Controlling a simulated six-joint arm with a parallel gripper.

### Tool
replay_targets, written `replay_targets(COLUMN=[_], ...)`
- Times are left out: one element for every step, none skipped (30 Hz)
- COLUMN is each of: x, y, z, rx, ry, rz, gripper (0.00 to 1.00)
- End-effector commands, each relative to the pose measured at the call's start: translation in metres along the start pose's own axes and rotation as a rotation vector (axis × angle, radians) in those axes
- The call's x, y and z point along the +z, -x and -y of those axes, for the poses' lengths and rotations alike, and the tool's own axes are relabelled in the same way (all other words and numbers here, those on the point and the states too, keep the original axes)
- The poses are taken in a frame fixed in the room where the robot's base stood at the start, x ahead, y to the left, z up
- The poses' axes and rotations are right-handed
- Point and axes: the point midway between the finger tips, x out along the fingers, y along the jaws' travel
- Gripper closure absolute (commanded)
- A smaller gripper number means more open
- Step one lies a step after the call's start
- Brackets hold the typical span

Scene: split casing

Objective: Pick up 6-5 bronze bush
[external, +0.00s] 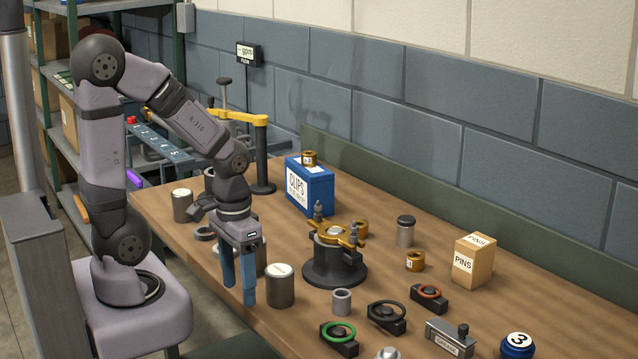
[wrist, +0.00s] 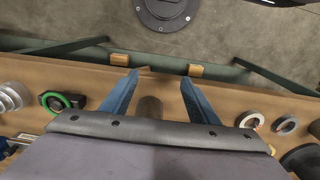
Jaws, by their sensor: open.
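Several bronze bushes show in the external view. One bush (external: 309,158) sits on top of the blue CLIPS box. A second bush (external: 361,228) stands behind the black fixture, partly hidden. A third bush (external: 415,261) with a small pale label stands on the bench left of the PINS box. The labels are too small to read, so I cannot tell which is 6-5. My gripper (external: 239,281) is open, pointing down near the bench's front edge, well left of all three. In the wrist view, my gripper (wrist: 158,82) shows no bush between its fingers.
A grey canister (external: 280,287) stands right beside my gripper. The black fixture (external: 334,274) with a yellow clamp, the CLIPS box (external: 317,191) and the PINS box (external: 474,261) stand farther right. Ring clamps, including a green one (external: 338,336), line the front.

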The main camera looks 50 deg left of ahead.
Motion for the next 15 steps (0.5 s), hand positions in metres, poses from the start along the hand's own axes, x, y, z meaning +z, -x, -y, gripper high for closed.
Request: replay_targets(x=[-0.001, -0.001, -0.003, -0.005, -0.007, -0.012, -0.017, -0.021, -0.03, -0.037, -0.045, -0.058, -0.069, -0.083, -0.107], y=[0.001, 0.002, 0.005, 0.007, 0.011, 0.017, 0.022, 0.027, 0.036, 0.043, 0.051, 0.061, 0.07, 0.08, 0.094], z=[0.0, 0.0, 0.0, -0.001, -0.001, -0.001, -0.002, -0.002, -0.002, -0.002, -0.002, 0.001, 0.003, 0.007, 0.018], rx=[0.0, 0.001, 0.003, 0.005, 0.008, 0.013, 0.018, 0.023, 0.029, 0.034, 0.038, 0.041, 0.042, 0.038, 0.025], ry=[0.0, 0.001, 0.001, 0.002, 0.003, 0.006, 0.01, 0.013, 0.015, 0.02, 0.024, 0.03, 0.037, 0.045, 0.057], rz=[-0.001, -0.003, -0.008, -0.013, -0.019, -0.031, -0.044, -0.056, -0.078, -0.098, -0.12, -0.153, -0.182, -0.219, -0.284], gripper=[0.45, 0.45, 0.45, 0.45, 0.45, 0.45, 0.45, 0.45, 0.45, 0.45, 0.45, 0.45, 0.45, 0.45, 0.45])
